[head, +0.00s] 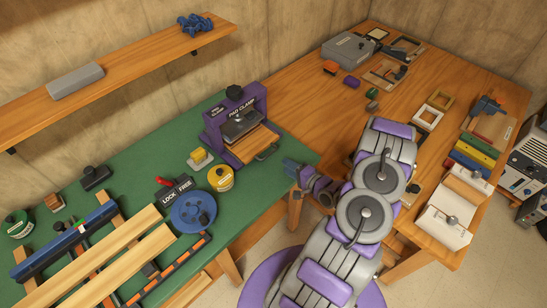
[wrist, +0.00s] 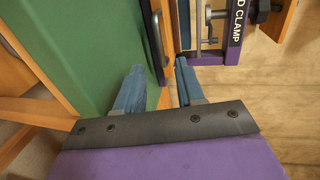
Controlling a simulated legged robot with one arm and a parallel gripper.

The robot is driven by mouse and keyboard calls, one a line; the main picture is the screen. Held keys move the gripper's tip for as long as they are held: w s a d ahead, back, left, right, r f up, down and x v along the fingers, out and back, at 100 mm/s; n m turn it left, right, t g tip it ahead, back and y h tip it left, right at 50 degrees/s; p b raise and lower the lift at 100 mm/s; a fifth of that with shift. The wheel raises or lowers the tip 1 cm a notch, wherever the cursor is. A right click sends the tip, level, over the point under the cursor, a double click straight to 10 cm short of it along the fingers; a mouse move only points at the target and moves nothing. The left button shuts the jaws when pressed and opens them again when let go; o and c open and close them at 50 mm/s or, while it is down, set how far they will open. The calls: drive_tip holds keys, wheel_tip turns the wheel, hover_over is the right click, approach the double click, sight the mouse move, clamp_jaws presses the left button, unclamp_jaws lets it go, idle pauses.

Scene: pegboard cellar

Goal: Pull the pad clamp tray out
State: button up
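The purple pad clamp (head: 225,125) stands on the green bench top in the head view, its lettering upright. Its wooden tray (head: 254,144) juts from the front and ends in a dark handle (head: 268,152). My gripper (head: 289,166) is just right of and below this handle, over the bench edge. In the wrist view the two blue-grey fingers of my gripper (wrist: 159,66) are apart with nothing clearly held. The handle (wrist: 158,32) is ahead of the gap between them; contact cannot be told. The purple clamp (wrist: 237,50) shows at upper right.
A wooden bench (head: 300,95) with scattered tools lies behind and right. Bench in front of the handle is clear.

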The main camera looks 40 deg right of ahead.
sight(269, 155)
drive_tip(key=x, duration=0.2)
drive_tip(key=d+x, duration=0.1)
drive_tip(key=x, duration=0.5)
drive_tip(key=shift+d+f+b, duration=0.35)
drive_tip(key=shift+d+b, duration=0.05)
drive_tip(key=shift+w+a, duration=0.15)
drive_tip(key=shift+w, duration=0.15)
drive_tip(key=shift+w+a+r, duration=0.15)
drive_tip(key=shift+w+a, duration=0.25)
drive_tip(key=shift+a, duration=0.4)
drive_tip(key=shift+d, duration=0.75)
drive_tip(key=c, duration=0.4)
drive_tip(key=shift+s+a, duration=0.1)
drive_tip(key=shift+a, duration=0.1)
clamp_jaws()
drive_tip(key=shift+a, duration=0.3)
drive_tip(key=shift+f, duration=0.25)
